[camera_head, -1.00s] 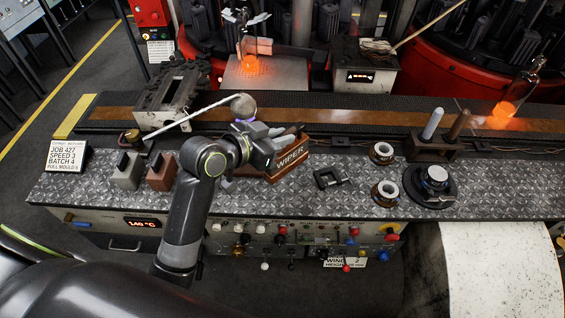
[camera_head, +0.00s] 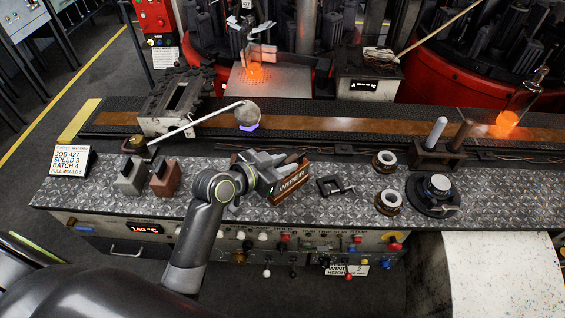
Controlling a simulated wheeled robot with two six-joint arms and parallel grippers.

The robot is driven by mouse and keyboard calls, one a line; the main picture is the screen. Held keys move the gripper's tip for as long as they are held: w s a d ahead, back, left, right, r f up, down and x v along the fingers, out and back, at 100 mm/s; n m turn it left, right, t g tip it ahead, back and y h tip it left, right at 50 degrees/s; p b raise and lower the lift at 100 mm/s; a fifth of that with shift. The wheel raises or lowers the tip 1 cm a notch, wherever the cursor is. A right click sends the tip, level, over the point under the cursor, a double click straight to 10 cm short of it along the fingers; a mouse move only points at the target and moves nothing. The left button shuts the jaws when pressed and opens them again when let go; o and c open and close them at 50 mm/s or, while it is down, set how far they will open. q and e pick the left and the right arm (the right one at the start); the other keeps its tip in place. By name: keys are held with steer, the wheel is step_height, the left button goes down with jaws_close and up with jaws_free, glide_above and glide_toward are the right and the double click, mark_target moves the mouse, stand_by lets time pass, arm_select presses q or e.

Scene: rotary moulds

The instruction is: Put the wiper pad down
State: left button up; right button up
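The wiper pad (camera_head: 293,182) is a brown block with white WIPER lettering on its front side. It is low over the patterned metal bench top (camera_head: 330,213), left of the small black clamp. I cannot tell if its underside touches the bench top. My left gripper (camera_head: 284,165) reaches in from the left at the pad's upper side and seems closed on its upper part. The fingers partly hide the pad's top, and the grip itself is small in view. My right gripper is not in view.
The black clamp (camera_head: 336,186) lies just right of the pad. Ring-shaped parts (camera_head: 388,202) and a black round stand (camera_head: 433,194) are farther right. Two small blocks (camera_head: 165,177) stand left. A long-handled round tool (camera_head: 247,115) lies behind. Control knobs line the bench front.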

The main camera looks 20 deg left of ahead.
arm_select(q)
steer(key=shift+o, duration=1.1)
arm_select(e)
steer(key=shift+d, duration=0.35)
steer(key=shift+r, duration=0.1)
